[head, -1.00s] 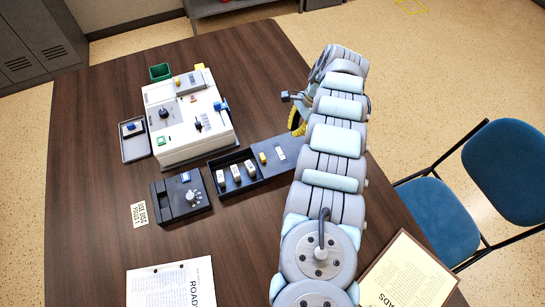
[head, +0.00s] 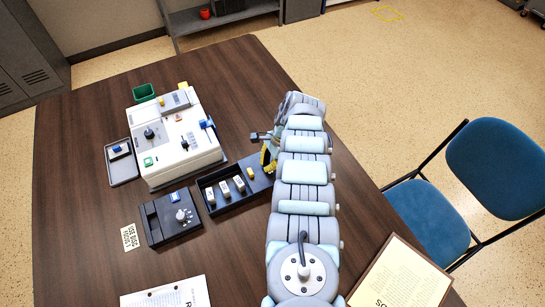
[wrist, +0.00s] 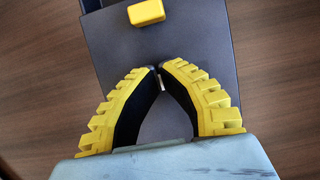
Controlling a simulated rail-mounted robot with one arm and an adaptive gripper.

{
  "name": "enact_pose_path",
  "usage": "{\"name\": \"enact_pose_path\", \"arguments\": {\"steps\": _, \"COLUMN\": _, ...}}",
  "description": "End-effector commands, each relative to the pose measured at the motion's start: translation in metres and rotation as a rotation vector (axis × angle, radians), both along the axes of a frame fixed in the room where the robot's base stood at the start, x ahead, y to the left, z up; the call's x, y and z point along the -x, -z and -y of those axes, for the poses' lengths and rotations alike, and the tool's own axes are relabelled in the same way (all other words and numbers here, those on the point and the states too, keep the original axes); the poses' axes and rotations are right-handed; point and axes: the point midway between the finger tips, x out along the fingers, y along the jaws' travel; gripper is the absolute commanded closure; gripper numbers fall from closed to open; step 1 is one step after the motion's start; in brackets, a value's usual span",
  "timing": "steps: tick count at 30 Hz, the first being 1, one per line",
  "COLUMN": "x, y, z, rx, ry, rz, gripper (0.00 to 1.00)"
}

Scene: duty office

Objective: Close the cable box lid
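The cable box (head: 222,207) is a long dark open tray on the desk in the head view, with several small white blocks in it. Its grey lid (wrist: 185,35) lies slid out to the right, leaving the left part open. A yellow block (wrist: 146,12) sits on the lid; it also shows in the head view (head: 250,172). My gripper (wrist: 160,72) is low over the lid. Its fingertips are almost together, with a thin pale piece between them that looks like a tab on the lid. In the head view my gripper (head: 268,160) and arm hide the lid's right part.
A white console (head: 175,140) stands behind the box. A small tray (head: 121,161), a green bin (head: 144,92) and papers (head: 165,296) are also on the desk. The desk behind my gripper is clear.

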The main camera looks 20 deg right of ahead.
Motion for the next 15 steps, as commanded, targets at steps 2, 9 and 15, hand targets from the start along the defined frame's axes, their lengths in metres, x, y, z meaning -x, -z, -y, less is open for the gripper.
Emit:
{"name": "enact_pose_path", "arguments": {"steps": 2, "x": 0.001, "y": -0.006, "z": -0.007, "rx": -0.001, "ry": -0.002, "rz": -0.002, "gripper": 1.0}}
{"name": "enact_pose_path", "arguments": {"steps": 9, "x": 0.002, "y": -0.003, "z": -0.019, "rx": 0.001, "ry": 0.0, "rz": 0.0, "gripper": 1.0}}
{"name": "enact_pose_path", "arguments": {"steps": 15, "x": 0.002, "y": -0.001, "z": -0.025, "rx": 0.001, "ry": -0.001, "rz": 0.0, "gripper": 1.0}}
